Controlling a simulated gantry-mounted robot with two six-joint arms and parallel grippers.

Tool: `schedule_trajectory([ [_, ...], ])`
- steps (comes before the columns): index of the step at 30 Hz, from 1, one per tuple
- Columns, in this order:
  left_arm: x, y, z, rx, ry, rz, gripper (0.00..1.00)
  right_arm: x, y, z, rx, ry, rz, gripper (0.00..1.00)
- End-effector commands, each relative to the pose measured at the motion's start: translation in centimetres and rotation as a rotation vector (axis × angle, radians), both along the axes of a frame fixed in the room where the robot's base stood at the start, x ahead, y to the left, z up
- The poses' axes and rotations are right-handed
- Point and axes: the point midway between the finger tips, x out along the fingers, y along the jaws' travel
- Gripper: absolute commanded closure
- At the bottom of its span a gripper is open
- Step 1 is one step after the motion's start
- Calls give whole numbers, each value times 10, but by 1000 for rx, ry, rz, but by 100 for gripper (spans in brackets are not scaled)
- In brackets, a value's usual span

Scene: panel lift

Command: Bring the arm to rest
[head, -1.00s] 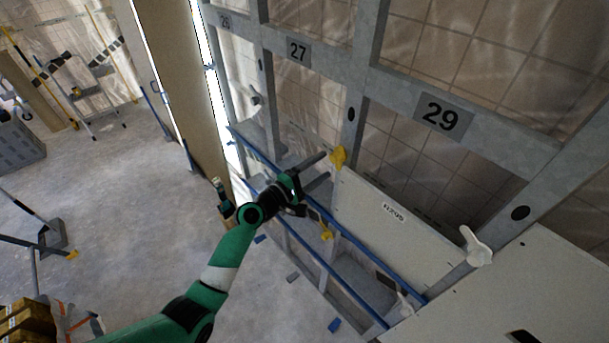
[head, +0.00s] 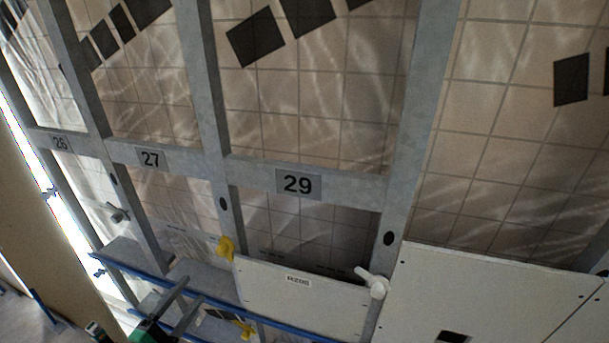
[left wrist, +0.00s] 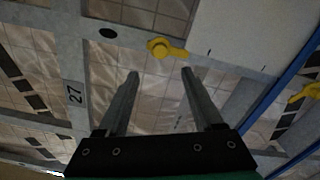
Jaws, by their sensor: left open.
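My left gripper (head: 192,291) is at the lower left of the head view, mostly cut off by the bottom edge. In the left wrist view its two fingers (left wrist: 160,75) stand wide apart with nothing between them. A yellow latch (head: 225,248) sits at the upper left corner of a white labelled panel (head: 300,305). That latch also shows in the left wrist view (left wrist: 166,48), just beyond the fingertips, with no contact that I can make out. The right gripper is out of view.
The grey frame carries number plates 26, 27 (head: 150,158) and 29 (head: 298,184). A blue rail (head: 165,285) runs along its lower part. A white latch (head: 374,283) is at the panel's right. A larger white panel (head: 480,290) stands further right.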

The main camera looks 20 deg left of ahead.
Motion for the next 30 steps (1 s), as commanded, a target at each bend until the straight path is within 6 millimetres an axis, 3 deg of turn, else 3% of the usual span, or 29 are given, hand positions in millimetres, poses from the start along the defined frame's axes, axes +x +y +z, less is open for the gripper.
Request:
schedule_trajectory([
  [4,9,-17,7,7,-13,-38,32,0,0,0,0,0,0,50],
  [8,36,-62,62,59,-108,-137,32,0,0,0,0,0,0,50],
  [11,50,-109,134,166,-235,-208,32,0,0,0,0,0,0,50],
  [14,48,-156,212,349,-381,-235,32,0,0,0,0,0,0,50],
  [17,29,-197,290,589,-543,-192,32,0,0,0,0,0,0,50],
  [21,-26,-234,395,980,-764,36,32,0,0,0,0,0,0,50],
  [23,-57,-234,432,1162,-818,215,32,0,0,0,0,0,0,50],
  [25,-89,-217,460,1388,-795,471,32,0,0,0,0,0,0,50],
  [27,-97,-198,460,1575,-689,636,32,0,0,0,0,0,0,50],
  [30,-93,-190,457,1719,-601,712,32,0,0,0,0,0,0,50],
])
